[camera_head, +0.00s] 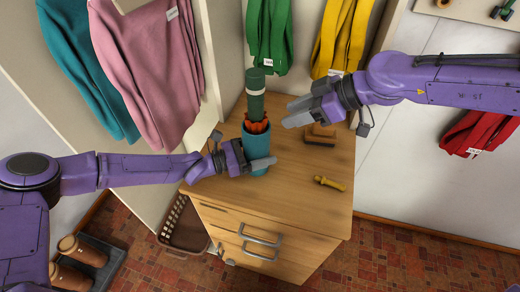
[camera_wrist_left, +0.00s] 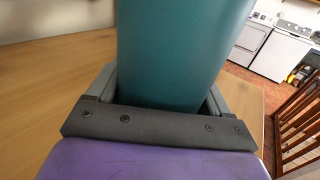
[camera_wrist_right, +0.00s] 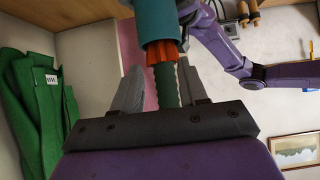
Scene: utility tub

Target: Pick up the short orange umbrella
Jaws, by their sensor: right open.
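A teal tub (camera_head: 256,155) stands on the wooden cabinet top. Orange ruffled material (camera_head: 257,126), which looks like the short orange umbrella, shows just above its rim, mostly hidden inside. A taller dark green umbrella (camera_head: 255,88) sticks up behind it. My left gripper (camera_head: 262,165) has its fingers on both sides of the tub, which fills the space between them in the left wrist view (camera_wrist_left: 165,95). My right gripper (camera_head: 290,112) is open and empty, to the right of the umbrellas. In the right wrist view, the orange material (camera_wrist_right: 162,52) and green umbrella (camera_wrist_right: 166,85) appear between its fingers.
On the cabinet top (camera_head: 300,190), a wooden brush (camera_head: 320,136) lies right of the tub and a yellow-handled item (camera_head: 329,184) lies nearer the front. Green (camera_head: 268,35) and yellow (camera_head: 340,40) garments hang behind. A brown basket (camera_head: 185,225) is on the floor.

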